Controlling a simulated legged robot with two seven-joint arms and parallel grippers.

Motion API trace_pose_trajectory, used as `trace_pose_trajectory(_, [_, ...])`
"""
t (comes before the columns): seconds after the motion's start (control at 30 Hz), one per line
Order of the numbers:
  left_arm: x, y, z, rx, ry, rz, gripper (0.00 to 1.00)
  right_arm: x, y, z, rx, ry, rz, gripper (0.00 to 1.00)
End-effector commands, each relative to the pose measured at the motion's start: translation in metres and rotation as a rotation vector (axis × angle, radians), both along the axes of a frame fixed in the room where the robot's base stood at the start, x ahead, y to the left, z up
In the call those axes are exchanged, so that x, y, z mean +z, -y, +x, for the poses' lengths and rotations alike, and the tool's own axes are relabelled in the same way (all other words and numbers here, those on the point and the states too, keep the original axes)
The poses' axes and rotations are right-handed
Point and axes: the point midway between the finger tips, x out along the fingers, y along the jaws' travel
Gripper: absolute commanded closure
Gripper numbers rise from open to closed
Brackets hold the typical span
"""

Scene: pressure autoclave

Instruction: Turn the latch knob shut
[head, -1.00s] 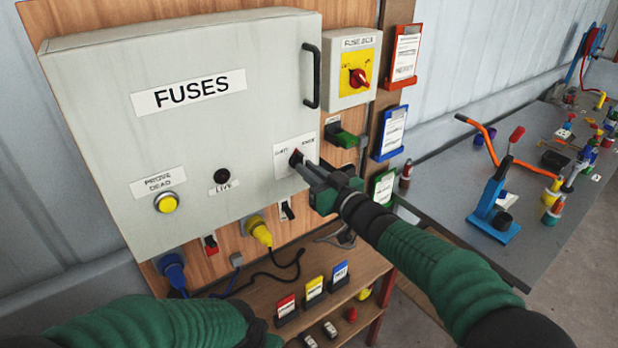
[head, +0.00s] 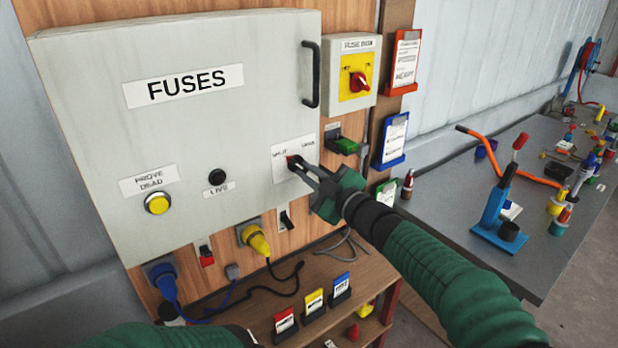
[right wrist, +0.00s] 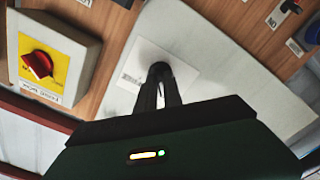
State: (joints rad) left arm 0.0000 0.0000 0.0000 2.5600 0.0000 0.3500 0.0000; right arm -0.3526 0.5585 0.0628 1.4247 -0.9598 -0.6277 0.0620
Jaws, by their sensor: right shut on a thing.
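The latch knob (head: 292,160) is a small dark knob with a red mark. It sits on a white label plate (head: 307,150) at the lower right of the grey fuse cabinet door (head: 240,120). My right gripper (head: 297,165) is shut on the knob, its two fingers on either side of it. In the right wrist view the dark round knob (right wrist: 160,70) shows at the fingertips, in front of the white plate (right wrist: 185,72). The fingers partly hide the knob, so its exact angle is unclear. Only my left forearm shows at the bottom; its gripper is out of view.
A black door handle (head: 311,75) is above the knob. A fuse box with a red rotary switch (head: 358,82) and a green-topped switch (head: 342,145) are to the right. Yellow (head: 257,240) and blue (head: 162,280) plugs hang below. A cluttered grey bench (head: 450,185) stands at right.

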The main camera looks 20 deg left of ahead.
Motion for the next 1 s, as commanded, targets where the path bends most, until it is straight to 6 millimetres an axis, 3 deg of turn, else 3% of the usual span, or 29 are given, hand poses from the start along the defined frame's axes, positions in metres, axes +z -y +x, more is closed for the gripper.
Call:
trace_pose_trajectory(0.6, [-0.0032, 0.0, 0.0, 0.0, 0.0, 0.0, 1.0, -0.0033, 0.0, 0.0, -0.001, 0.032, -0.033, 1.0])
trace_pose_trajectory(0.63, [-0.0032, 0.0, 0.0, 0.0, 0.0, 0.0, 1.0, -0.0033, 0.0, 0.0, -0.001, 0.032, -0.033, 0.86])
trace_pose_trajectory(0.77, [-0.0032, 0.0, 0.0, 0.0, 0.0, 0.0, 1.0, -0.0026, -0.0001, -0.0001, -0.001, 0.032, -0.031, 0.69])
trace_pose_trajectory(1.0, [-0.003, 0.0, 0.0, 0.0, 0.0, 0.0, 1.0, -0.0007, -0.0001, -0.0009, 0.0, 0.034, -0.028, 0.67])
